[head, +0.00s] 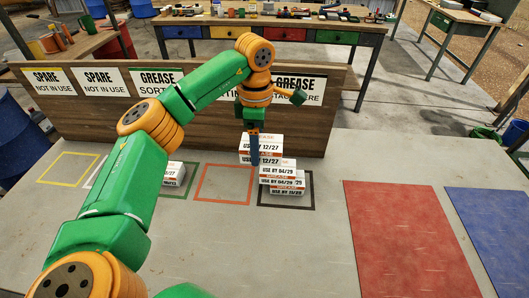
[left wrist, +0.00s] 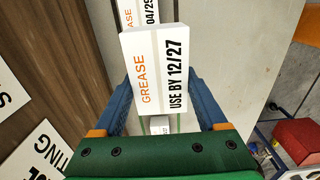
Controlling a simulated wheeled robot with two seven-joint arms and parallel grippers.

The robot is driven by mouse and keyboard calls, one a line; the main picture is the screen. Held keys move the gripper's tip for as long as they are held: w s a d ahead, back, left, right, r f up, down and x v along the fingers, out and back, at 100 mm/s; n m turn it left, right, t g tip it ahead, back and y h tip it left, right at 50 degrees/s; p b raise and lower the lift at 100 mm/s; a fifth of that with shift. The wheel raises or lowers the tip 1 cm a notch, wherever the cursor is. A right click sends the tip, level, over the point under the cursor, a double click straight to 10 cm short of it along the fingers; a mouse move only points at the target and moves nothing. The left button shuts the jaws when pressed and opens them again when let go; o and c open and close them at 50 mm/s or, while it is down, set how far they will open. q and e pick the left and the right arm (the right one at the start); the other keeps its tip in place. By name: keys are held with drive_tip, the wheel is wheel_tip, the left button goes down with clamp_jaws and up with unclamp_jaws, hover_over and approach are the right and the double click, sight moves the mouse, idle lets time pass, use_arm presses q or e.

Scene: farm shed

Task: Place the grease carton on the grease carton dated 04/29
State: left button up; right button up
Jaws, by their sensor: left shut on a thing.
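My left gripper (head: 256,150) is shut on a white grease carton (head: 261,142) labelled USE BY 12/27. The left wrist view shows this carton (left wrist: 158,72) between the two blue fingers (left wrist: 160,118). White grease carton surfaces dated 04/29 (head: 279,169) show just below and right of it, in the dark square outline (head: 309,190). The held carton partly covers the 04/29 carton, which also shows in the left wrist view (left wrist: 150,14). I cannot tell whether the two touch, or how many cartons are stacked there. My right gripper is out of view.
Another white carton (head: 172,174) sits in the green outline at the left. An orange outline (head: 224,184) is empty. A wooden board (head: 225,120) with signs stands behind. Red (head: 403,235) and blue (head: 497,228) mats lie clear at the right.

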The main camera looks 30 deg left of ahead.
sight(263, 136)
use_arm(q)
drive_tip(key=shift+w+d+f+p, duration=0.15)
drive_tip(key=shift+w+f+p, duration=0.15)
drive_tip(key=shift+w+f, duration=0.8)
drive_tip(key=f+p, duration=0.2)
drive_tip(key=f, duration=0.1)
drive_tip(key=shift+w+a+f, duration=0.2)
drive_tip(key=shift+f, duration=0.05)
drive_tip(key=shift+a+f, duration=0.1)
drive_tip(key=shift+f, duration=0.1)
drive_tip(key=shift+w+f+b, duration=0.1)
drive_tip(key=shift+f+b, duration=0.1)
drive_tip(key=shift+b, duration=0.1)
drive_tip(key=o, duration=1.4)
drive_tip(key=shift+r, duration=0.4)
wheel_tip(263, 136, up, 5)
drive_tip(key=shift+r+b, duration=0.2)
drive_tip(key=shift+b, duration=0.55)
drive_tip(key=r, duration=0.6)
drive_tip(key=shift+d+r, duration=0.2)
drive_tip(key=shift+r, duration=0.05)
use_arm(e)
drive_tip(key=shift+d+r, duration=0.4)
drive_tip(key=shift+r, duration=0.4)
